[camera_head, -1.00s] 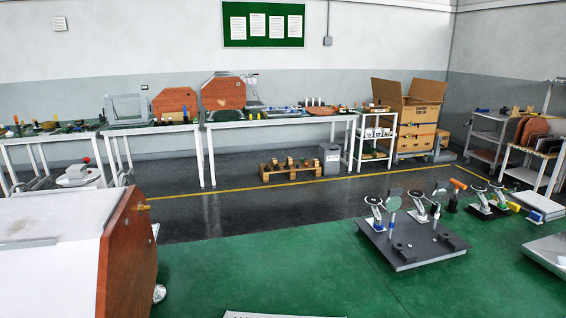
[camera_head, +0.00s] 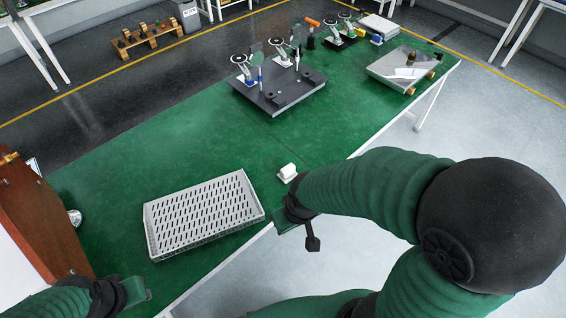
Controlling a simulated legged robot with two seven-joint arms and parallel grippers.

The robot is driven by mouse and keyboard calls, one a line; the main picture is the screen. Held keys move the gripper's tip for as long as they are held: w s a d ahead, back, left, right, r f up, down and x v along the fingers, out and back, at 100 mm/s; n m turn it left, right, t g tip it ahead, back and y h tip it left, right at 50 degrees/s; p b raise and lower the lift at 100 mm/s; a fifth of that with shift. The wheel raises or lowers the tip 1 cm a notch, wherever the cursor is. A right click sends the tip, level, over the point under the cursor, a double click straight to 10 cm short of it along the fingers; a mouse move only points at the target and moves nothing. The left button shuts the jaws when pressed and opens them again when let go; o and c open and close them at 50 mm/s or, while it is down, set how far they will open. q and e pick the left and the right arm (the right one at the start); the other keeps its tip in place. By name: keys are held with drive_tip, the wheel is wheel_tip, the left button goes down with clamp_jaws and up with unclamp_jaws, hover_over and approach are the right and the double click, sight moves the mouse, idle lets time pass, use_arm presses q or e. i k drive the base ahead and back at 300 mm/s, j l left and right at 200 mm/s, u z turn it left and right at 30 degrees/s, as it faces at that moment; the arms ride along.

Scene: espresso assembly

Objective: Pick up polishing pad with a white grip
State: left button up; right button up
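A small white block-shaped piece (camera_head: 288,172), which looks like the polishing pad's white grip, sits on the green table right of the tray. Its underside is too small to make out. My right gripper (camera_head: 299,222) is just below it in the picture, near the table's front edge, and appears apart from it. My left gripper (camera_head: 134,291) is at the lower left, in front of the tray, away from the white piece. The finger gaps of both grippers do not show clearly.
A grey slotted tray (camera_head: 155,240) lies left of the white piece. A dark fixture plate (camera_head: 300,92) with lever tools stands farther back. A metal plate (camera_head: 402,64) is at the back right. A brown-sided machine (camera_head: 40,215) is at the left. Table between tray and fixture is clear.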

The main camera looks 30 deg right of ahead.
sight(288, 173)
drive_tip(key=u, duration=1)
drive_tip(key=z, duration=1.95)
drive_tip(key=i+l+z, duration=0.1)
drive_tip(key=i+l, duration=0.35)
drive_tip(key=i+l+z, duration=0.1)
drive_tip(key=i+l, duration=0.3)
drive_tip(key=i, duration=0.25)
